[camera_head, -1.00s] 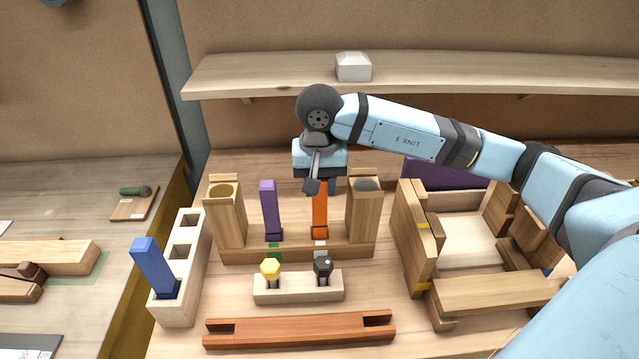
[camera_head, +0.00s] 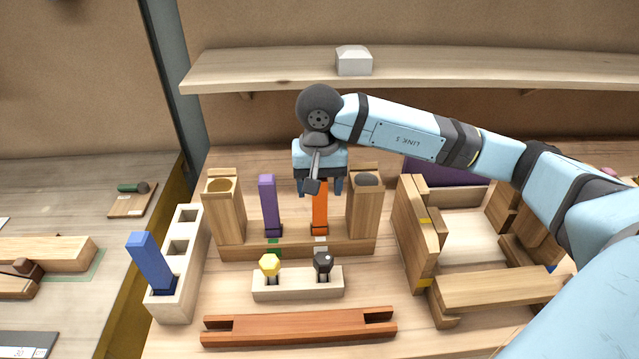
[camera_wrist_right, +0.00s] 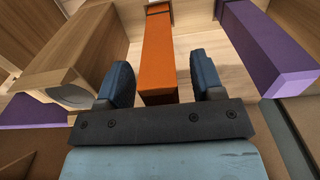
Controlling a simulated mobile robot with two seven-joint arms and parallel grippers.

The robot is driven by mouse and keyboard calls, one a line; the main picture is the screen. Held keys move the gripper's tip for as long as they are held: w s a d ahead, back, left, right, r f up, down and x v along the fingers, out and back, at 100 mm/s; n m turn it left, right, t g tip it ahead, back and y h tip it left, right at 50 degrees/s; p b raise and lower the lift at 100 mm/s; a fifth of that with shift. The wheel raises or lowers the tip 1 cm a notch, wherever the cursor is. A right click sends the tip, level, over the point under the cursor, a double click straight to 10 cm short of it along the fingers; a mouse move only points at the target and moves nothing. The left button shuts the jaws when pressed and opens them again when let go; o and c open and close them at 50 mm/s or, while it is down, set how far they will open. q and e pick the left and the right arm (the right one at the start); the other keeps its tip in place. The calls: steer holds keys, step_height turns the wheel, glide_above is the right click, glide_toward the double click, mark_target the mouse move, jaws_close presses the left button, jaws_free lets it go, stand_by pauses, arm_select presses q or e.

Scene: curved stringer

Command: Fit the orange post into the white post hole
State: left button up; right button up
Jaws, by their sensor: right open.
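The orange post (camera_head: 320,215) stands upright in the wooden base (camera_head: 225,252), behind a white mark (camera_head: 320,241) on the base's front. My right gripper (camera_head: 320,187) is above and around the post's upper part, pointing down. In the right wrist view, the right gripper's two dark blue fingers (camera_wrist_right: 163,80) are apart, with the orange post (camera_wrist_right: 158,50) between them and gaps on both sides. The hole itself is hidden under the post. My left gripper is not in view.
A purple post (camera_head: 269,205) stands left of the orange one, behind a green mark. Wooden blocks (camera_head: 224,215) and (camera_head: 363,215) flank both posts. A pale rack (camera_head: 180,285) holds a blue post (camera_head: 150,262). A bolt holder (camera_head: 297,286) and a reddish beam (camera_head: 298,328) lie in front.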

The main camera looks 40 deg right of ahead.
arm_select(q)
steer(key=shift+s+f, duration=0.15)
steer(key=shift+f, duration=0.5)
arm_select(e)
steer(key=shift+f, duration=0.15)
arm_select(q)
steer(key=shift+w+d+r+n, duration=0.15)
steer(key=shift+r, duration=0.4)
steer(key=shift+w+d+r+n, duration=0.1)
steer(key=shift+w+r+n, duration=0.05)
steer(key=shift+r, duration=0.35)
arm_select(e)
step_height(320, 180, up, 14)
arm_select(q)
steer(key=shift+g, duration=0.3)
